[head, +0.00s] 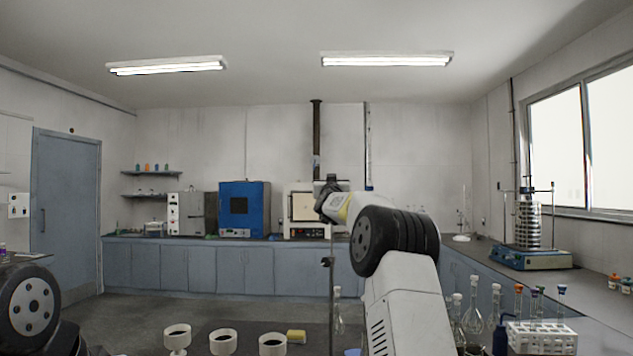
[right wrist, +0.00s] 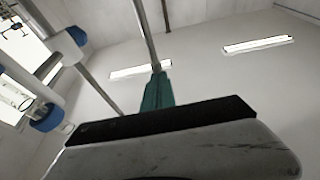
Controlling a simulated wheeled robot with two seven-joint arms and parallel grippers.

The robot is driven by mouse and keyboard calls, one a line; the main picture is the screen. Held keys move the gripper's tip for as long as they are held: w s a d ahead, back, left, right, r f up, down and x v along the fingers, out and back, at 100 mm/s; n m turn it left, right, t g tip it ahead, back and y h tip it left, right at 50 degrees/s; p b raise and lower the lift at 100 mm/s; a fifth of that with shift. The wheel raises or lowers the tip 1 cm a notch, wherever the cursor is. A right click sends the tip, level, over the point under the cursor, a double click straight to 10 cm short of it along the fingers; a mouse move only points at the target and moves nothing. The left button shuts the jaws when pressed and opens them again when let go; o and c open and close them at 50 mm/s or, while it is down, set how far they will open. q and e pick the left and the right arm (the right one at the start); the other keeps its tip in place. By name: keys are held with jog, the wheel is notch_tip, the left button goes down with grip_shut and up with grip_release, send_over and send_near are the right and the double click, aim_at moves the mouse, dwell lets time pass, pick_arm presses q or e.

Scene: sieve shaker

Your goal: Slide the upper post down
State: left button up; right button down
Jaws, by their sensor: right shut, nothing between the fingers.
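The sieve shaker (head: 531,259) stands on the right-hand bench, with a blue base and a metal sieve stack (head: 528,224) between thin upright posts. I cannot tell which part is the upper post. My right gripper (head: 329,185) is in mid-air at the centre of the head view, well left of the shaker in the picture; its tips are too small to make out there. My left gripper is out of view.
White cups (head: 223,342) and a yellow sponge (head: 296,336) are at the front. A dark clamp (head: 327,262) on a thin stand is below my right gripper. White-and-blue parts (right wrist: 68,45) show at left in the wrist view.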

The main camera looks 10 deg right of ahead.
dwell(0.3)
notch_tip(320, 180, down, 13)
